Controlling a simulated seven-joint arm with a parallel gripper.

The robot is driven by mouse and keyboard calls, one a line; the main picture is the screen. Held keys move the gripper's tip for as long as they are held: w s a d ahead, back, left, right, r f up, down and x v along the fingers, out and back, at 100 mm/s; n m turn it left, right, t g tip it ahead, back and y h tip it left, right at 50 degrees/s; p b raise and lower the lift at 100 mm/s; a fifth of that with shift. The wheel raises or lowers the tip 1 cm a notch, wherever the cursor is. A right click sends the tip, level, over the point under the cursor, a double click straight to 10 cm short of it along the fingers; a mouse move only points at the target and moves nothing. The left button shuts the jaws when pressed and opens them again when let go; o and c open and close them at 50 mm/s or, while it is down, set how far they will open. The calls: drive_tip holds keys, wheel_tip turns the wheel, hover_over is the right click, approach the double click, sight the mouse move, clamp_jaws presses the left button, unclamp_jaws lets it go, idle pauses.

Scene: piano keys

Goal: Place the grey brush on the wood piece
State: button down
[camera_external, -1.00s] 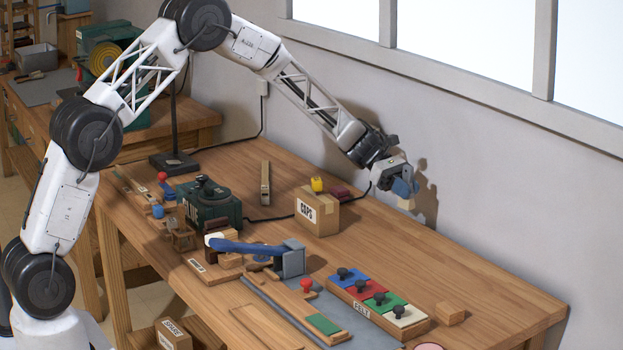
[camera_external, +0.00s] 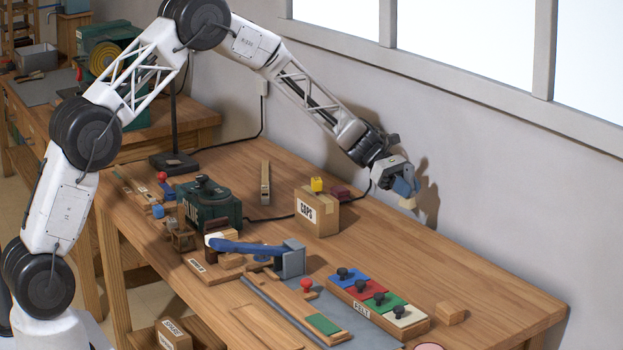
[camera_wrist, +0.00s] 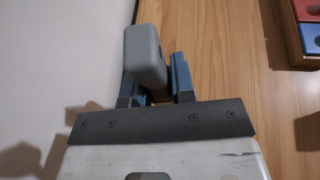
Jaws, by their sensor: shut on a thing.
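My gripper (camera_external: 402,188) is up beside the wall, above the back edge of the bench. It is shut on the grey brush (camera_wrist: 146,55), which shows as a grey block between my blue fingers (camera_wrist: 157,85) in the wrist view. In the external view only a small tan part of the brush (camera_external: 408,203) shows below the fingers. A small wood piece (camera_external: 450,313) lies on the bench at the front right, beside the felt tray and well apart from my gripper.
The felt tray (camera_external: 420,331) holds blue, red, green and white pads with black knobs. The bench's right back area is clear.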

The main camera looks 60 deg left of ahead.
drive_tip(key=s+d+r+m+g, duration=0.1)
drive_tip(key=s+d, duration=0.2)
drive_tip(key=d, duration=0.6)
drive_tip(key=s+d+r, duration=0.1)
drive_tip(key=s+d, duration=0.2)
drive_tip(key=d, duration=0.7)
drive_tip(key=r+g, duration=0.1)
drive_tip(key=r, duration=0.1)
hover_over(451, 307)
drive_tip(key=shift+f+m, duration=0.25)
drive_tip(key=shift+m, duration=0.15)
drive_tip(key=shift+f, duration=3.15)
drive_tip(key=shift+f, duration=0.1)
drive_tip(key=shift+f, duration=1.8)
drive_tip(key=shift+f, duration=0.1)
drive_tip(key=c, duration=1)
unclamp_jaws()
drive_tip(key=shift+o, duration=0.2)
